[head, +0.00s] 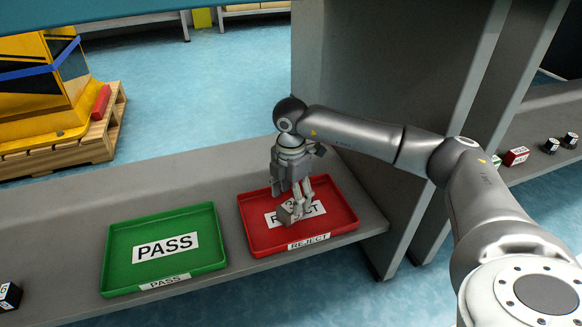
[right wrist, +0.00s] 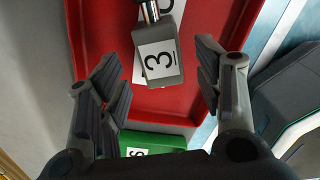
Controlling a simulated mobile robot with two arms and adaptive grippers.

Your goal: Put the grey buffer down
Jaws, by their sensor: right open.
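My right gripper (head: 294,205) is open above the tray, pointing down. In the right wrist view, its fingers stand apart on either side of the buffer, with gaps to both sides. In the head view the fingers partly hide the buffer. My left gripper is not in view.
A green PASS tray (head: 212,253) stands left of the red tray on the grey bench (head: 70,205); its inside looks empty. A small black block (head: 9,296) sits at the far left. A grey upright panel (head: 385,110) rises behind the red tray.

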